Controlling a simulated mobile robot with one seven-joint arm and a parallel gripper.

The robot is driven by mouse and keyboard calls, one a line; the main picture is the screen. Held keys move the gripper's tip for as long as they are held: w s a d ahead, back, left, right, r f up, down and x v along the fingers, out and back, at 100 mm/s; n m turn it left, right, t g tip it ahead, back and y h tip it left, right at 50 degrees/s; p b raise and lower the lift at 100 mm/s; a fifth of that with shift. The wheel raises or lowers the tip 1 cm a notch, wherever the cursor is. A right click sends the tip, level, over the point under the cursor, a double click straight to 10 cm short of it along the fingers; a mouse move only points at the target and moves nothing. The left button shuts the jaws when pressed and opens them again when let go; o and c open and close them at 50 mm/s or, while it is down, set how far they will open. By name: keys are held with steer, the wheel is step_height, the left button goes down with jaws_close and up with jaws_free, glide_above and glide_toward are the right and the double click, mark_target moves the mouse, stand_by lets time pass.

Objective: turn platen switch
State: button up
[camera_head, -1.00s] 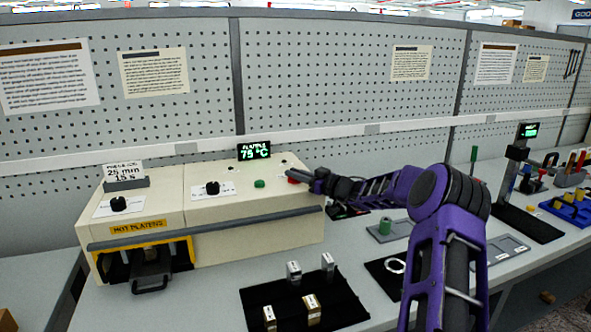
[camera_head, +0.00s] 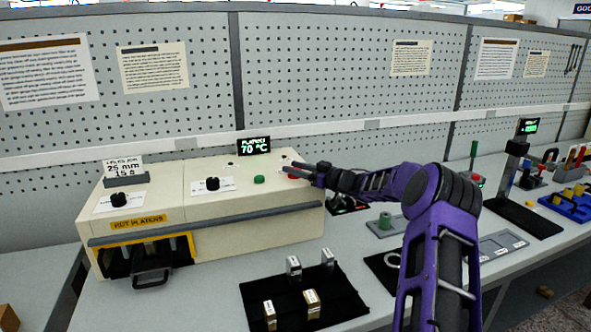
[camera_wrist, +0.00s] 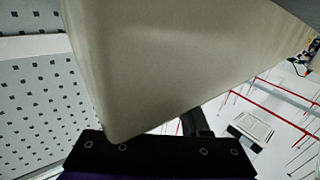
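The cream press has a black knob (camera_head: 212,184) beside a label on its top, and another black knob (camera_head: 118,200) further left. Which of these is the platen switch I cannot tell. A green button (camera_head: 259,179) and a partly hidden red button (camera_head: 291,177) sit to their right. A small display (camera_head: 254,146) behind them reads 70 °C. My gripper (camera_head: 303,169) is at the press's right end, over or beside the red button, well right of both knobs. Contact is unclear. The wrist view is filled by a close beige surface (camera_wrist: 170,60); the fingers' opening does not show.
The yellow-framed platen opening with its handle (camera_head: 152,277) is at the press's front left. A black mat (camera_head: 285,291) with several small metal blocks lies in front. A pegboard wall (camera_head: 330,80) stands behind. Tools and a blue tray (camera_head: 570,210) are at right.

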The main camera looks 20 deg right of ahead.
steer(key=shift+s+d, duration=0.1)
steer(key=v, duration=1.7)
steer(key=shift+b, duration=0.3)
